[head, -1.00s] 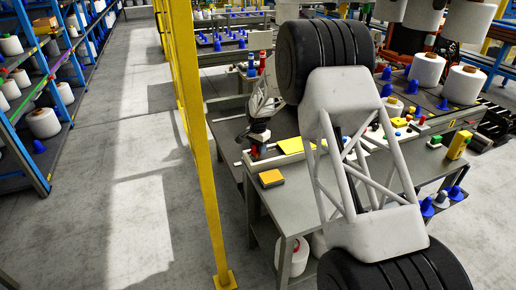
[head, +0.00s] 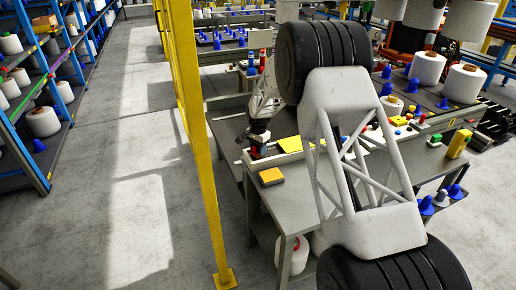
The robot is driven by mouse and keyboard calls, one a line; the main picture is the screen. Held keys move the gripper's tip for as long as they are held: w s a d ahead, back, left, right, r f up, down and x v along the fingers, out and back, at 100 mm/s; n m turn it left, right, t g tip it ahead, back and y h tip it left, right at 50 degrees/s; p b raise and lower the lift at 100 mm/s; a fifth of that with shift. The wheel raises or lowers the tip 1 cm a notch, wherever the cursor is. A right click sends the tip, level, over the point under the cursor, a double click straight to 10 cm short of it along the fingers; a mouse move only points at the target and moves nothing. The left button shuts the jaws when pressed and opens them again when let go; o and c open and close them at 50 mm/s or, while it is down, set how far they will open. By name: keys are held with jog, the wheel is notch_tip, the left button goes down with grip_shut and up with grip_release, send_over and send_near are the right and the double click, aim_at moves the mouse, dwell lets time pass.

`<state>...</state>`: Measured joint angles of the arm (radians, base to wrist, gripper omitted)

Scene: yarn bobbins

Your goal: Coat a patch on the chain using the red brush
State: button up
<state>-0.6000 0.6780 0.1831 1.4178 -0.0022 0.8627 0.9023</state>
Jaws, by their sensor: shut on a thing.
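My gripper (head: 257,142) is the dark end of the white arm, low over the left part of the workbench (head: 226,127), beside a pale rail. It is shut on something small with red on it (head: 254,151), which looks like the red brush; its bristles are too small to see. I cannot make out the chain. It may be hidden by the gripper or by my large white arm link in front.
A yellow-orange block (head: 271,176) sits at the bench's near left corner. A flat yellow piece (head: 290,144) lies right of the gripper. Several small coloured parts, bobbins and a yellow bottle-like item (head: 459,144) stand farther right. A yellow post (head: 196,140) rises left of the bench.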

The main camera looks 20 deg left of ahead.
aim_at(274, 152)
jog(key=shift+f, duration=0.45)
jog(key=shift+d, duration=0.1)
jog(key=shift+w+d+r, duration=0.1)
jog(key=shift+w+d, duration=1.15)
jog(key=shift+w, duration=0.1)
jog(key=shift+w+d, duration=1.3)
jog(key=shift+d, duration=0.05)
